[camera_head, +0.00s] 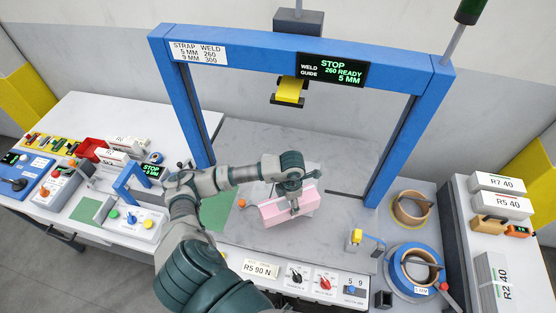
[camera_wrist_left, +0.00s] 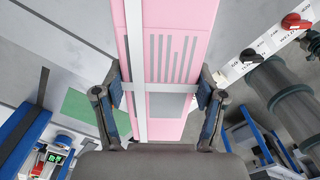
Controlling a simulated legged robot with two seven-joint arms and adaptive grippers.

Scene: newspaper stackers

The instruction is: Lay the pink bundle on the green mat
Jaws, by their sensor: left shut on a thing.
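The pink bundle (camera_head: 270,213) is under the blue arch in the head view, on or just above the grey worktop; I cannot tell which. In the left wrist view the bundle (camera_wrist_left: 175,120) shows grey printing and pale crossed straps. My left gripper (camera_head: 293,203) is shut on the bundle, with one finger on each long side, as the left wrist view (camera_wrist_left: 158,103) shows. The green mat (camera_head: 218,212) lies flat to the left of the bundle, partly hidden by my arm. Part of the mat (camera_wrist_left: 88,118) also shows in the left wrist view. My right gripper is not in view.
A blue arch (camera_head: 300,45) spans the worktop, with a yellow weld guide (camera_head: 290,92) hanging from it. A control panel (camera_head: 310,278) with knobs runs along the front edge. Strap rolls (camera_head: 412,265) stand at the right. The worktop behind the bundle is clear.

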